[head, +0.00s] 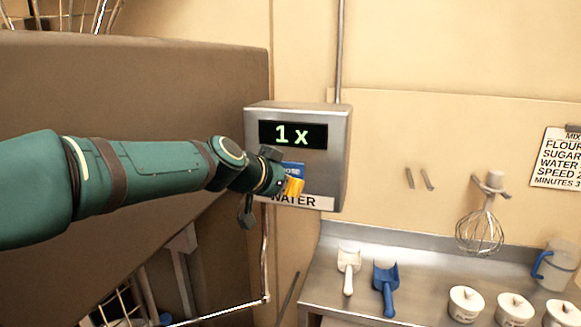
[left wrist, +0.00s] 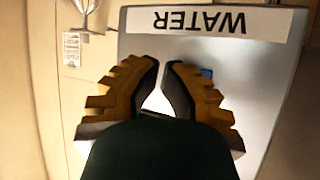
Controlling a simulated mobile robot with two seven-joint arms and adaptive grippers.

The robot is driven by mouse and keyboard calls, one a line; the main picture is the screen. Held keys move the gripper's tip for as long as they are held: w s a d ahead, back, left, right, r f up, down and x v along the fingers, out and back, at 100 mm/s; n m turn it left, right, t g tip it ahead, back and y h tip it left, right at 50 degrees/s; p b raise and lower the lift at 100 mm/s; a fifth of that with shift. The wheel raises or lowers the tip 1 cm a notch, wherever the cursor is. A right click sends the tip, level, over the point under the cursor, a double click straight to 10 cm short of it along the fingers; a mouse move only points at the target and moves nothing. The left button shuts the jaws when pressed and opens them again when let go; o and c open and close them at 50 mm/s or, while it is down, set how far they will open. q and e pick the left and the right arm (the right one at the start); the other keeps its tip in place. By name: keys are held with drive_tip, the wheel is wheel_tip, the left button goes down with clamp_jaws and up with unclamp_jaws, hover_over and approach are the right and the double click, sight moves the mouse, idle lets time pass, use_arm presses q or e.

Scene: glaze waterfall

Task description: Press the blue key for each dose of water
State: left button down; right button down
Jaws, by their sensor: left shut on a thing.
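A steel water box (head: 340,150) is on the wall, with WATER on its lower label. Its display (head: 293,135) reads "1 x" in green. The blue key (head: 292,168) is partly hidden behind my left gripper (head: 290,186), which is at the front of the box. In the left wrist view a bit of the key (left wrist: 207,73) shows behind one finger. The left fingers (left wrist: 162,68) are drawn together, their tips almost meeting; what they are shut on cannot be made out. Whether they touch the key is unclear. My right gripper is not in view.
A steel counter (head: 335,290) at the lower right holds a white scoop (head: 348,267), a blue scoop (head: 387,287), several white lidded pots (head: 466,303) and a clear jug (head: 556,267). A whisk (head: 480,225) hangs above it. A large brown body (head: 140,100) fills the left.

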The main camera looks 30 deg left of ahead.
use_arm(q)
drive_tip(key=shift+w+a, duration=0.15)
drive_tip(key=shift+w, duration=0.55)
drive_tip(key=shift+w, duration=0.1)
idle(0.9)
drive_tip(key=shift+w+a, duration=0.1)
drive_tip(key=shift+w, duration=0.2)
drive_tip(key=shift+w+a, duration=0.15)
drive_tip(key=shift+w, duration=0.35)
idle(0.7)
drive_tip(key=shift+s, duration=0.15)
idle(0.3)
drive_tip(key=shift+s+d+b, duration=0.25)
drive_tip(key=shift+s+b, duration=0.25)
drive_tip(key=shift+s, duration=0.25)
drive_tip(key=shift+s+d+b, duration=0.2)
drive_tip(key=shift+s+b, duration=0.2)
drive_tip(key=shift+s, duration=0.4)
drive_tip(key=shift+s+d+b, duration=0.2)
drive_tip(key=shift+s+b, duration=0.25)
drive_tip(key=shift+s, duration=0.4)
drive_tip(key=shift+s+d+b, duration=0.2)
drive_tip(key=shift+s+b, duration=0.2)
drive_tip(key=shift+s, duration=0.4)
